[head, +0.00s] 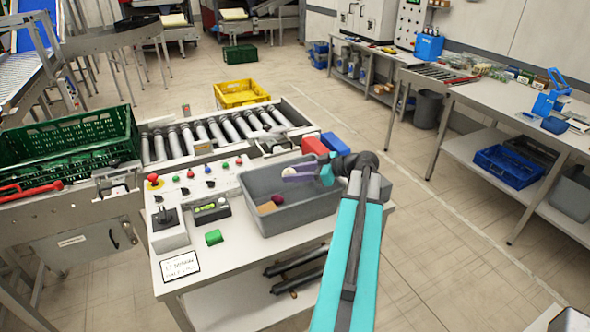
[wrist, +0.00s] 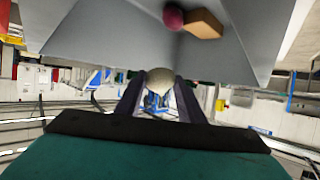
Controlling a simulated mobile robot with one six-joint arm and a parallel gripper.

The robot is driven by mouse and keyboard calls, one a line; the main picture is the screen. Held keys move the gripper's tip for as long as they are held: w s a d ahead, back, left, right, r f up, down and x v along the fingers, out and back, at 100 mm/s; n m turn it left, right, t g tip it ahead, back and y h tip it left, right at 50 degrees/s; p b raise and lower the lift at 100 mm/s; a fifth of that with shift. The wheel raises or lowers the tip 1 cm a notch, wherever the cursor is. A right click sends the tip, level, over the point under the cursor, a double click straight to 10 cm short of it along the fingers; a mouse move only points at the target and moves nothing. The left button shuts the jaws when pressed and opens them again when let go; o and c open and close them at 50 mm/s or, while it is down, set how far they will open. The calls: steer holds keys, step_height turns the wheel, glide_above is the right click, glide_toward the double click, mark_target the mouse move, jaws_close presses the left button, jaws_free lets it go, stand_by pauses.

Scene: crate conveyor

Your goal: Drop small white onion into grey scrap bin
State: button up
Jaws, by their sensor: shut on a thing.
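The grey scrap bin (head: 292,217) stands on the white control table, with my gripper (head: 296,173) over its opening. My gripper is shut on the small white onion (wrist: 159,80), seen between the two dark fingers in the wrist view. In the head view the onion (head: 289,170) shows as a pale spot at the fingertips. It is held above the bin floor. Inside the bin lie a tan block (head: 267,208) and a dark pink round thing (head: 278,199). The wrist view also shows the bin's grey wall (wrist: 90,30).
A control panel with buttons and a joystick (head: 166,218) is left of the bin. Red (head: 315,146) and blue (head: 335,143) boxes stand behind the bin. A green crate (head: 70,145) is at left, a roller conveyor (head: 205,133) behind.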

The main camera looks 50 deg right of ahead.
steer(key=shift+f, duration=0.15)
steer(key=o, duration=1.2)
steer(key=shift+c, duration=0.2)
steer(key=shift+s+d, duration=0.1)
steer(key=b+v, duration=0.5)
steer(key=v, duration=0.8)
steer(key=shift+s+r, duration=0.25)
